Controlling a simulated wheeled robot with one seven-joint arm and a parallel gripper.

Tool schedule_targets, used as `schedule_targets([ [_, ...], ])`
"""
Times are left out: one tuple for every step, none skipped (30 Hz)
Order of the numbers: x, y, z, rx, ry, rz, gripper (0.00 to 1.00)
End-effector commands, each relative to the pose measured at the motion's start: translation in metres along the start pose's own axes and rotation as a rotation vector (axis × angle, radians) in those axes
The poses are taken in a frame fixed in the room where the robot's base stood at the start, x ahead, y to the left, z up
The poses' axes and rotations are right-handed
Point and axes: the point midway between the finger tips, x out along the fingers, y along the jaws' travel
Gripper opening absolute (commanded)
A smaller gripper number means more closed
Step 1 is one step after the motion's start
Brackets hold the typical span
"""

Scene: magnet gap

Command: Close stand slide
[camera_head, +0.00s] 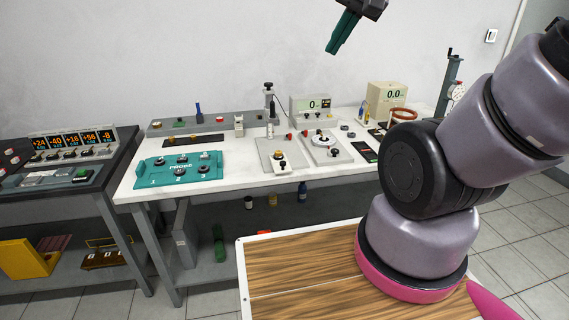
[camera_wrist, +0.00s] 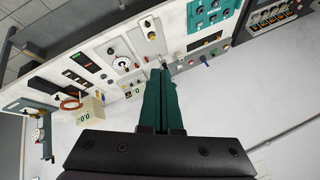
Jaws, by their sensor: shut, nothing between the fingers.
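My gripper (camera_head: 333,48) hangs high above the back of the white bench, with its teal fingers shut and empty. In the wrist view the shut fingers (camera_wrist: 161,74) point toward the bench, apart from everything on it. A grey plate with a pale sliding block and knob (camera_head: 283,162) lies at the bench's front middle. Beside it is a plate with a round dial (camera_head: 324,140). A small upright stand (camera_head: 269,104) rises at the back, and a taller grey-green column stand (camera_head: 448,86) with a dial is at the right. I cannot tell which one carries the stand slide.
A teal probe panel (camera_head: 178,171) lies at the bench's left. Two display boxes (camera_head: 310,107) (camera_head: 386,99) stand toward the back. A dark side table (camera_head: 70,178) with orange readouts is at far left. The air around my gripper is free.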

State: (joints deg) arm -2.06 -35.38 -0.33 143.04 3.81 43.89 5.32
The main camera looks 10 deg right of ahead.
Motion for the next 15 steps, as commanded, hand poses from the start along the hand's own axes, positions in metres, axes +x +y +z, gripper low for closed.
schedule_targets([
  [0.021,-0.003,-0.005,0.026,-0.018,0.004,0.00],
  [0.034,-0.005,-0.009,0.046,-0.019,0.004,0.00],
  [0.051,-0.008,-0.013,0.074,-0.022,0.005,0.00],
  [0.064,-0.010,-0.015,0.096,-0.023,0.007,0.00],
  [0.077,-0.011,-0.018,0.119,-0.023,0.009,0.00],
  [0.095,-0.013,-0.020,0.146,-0.023,0.013,0.00],
  [0.108,-0.013,-0.022,0.167,-0.021,0.018,0.00],
  [0.121,-0.013,-0.022,0.190,-0.021,0.023,0.00],
  [0.139,-0.014,-0.023,0.217,-0.018,0.030,0.00],
  [0.152,-0.013,-0.023,0.238,-0.014,0.037,0.00],
  [0.166,-0.012,-0.022,0.257,-0.011,0.045,0.00],
  [0.183,-0.011,-0.020,0.283,-0.005,0.055,0.00],
  [0.196,-0.009,-0.019,0.303,0.000,0.064,0.00],
  [0.209,-0.007,-0.017,0.320,0.006,0.073,0.00],
  [0.226,-0.004,-0.013,0.343,0.015,0.087,0.00],
])
